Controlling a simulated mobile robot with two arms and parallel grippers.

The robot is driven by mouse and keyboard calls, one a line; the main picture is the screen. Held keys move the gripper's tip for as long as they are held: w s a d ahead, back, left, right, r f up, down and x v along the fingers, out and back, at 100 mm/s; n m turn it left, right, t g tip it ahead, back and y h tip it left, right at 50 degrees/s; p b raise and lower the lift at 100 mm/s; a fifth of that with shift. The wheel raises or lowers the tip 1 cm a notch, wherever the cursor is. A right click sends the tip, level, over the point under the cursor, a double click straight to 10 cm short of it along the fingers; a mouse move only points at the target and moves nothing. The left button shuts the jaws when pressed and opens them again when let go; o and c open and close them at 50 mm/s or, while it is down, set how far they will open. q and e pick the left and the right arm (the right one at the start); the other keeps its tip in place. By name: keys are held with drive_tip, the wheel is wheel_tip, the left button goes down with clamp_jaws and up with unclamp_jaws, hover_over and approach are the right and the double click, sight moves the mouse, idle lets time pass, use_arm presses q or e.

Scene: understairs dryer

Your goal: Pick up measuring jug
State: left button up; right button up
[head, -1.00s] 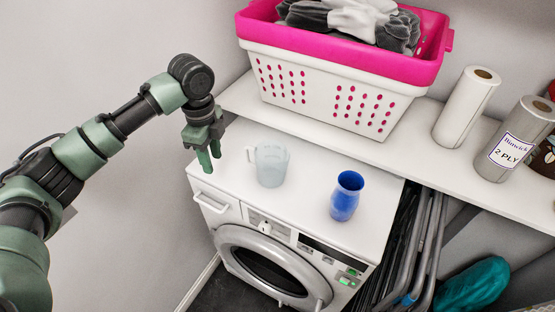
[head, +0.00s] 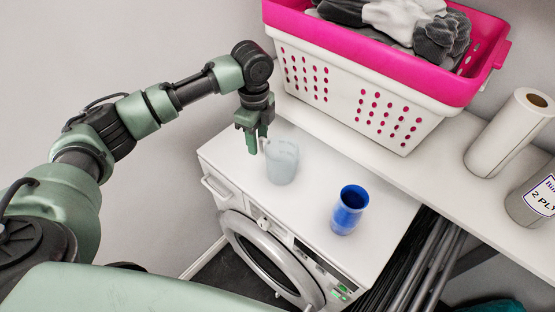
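The measuring jug (head: 282,162) is a translucent pale cup standing upright on top of the white washer-dryer (head: 308,205), with its handle on the left side. My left gripper (head: 258,142) comes in from the left and points down just left of the jug, by its handle. Its two green fingers show a gap between them. I cannot tell whether a finger touches the handle, which is partly hidden by the gripper. My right gripper is out of view.
A blue cup (head: 348,211) stands on the machine to the right of the jug. A shelf (head: 420,170) behind holds a pink and white laundry basket (head: 350,95) and paper rolls (head: 508,132). Dark folded frames (head: 425,262) stand right of the machine.

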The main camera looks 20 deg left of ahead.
sight(278, 159)
use_arm(q)
drive_tip(key=f, duration=0.2)
drive_tip(key=f+p, duration=0.1)
drive_tip(key=f, duration=0.1)
drive_tip(key=shift+s+a+f, duration=0.15)
drive_tip(key=shift+s+f, duration=0.05)
drive_tip(key=shift+f, duration=0.05)
clamp_jaws()
idle(1.2)
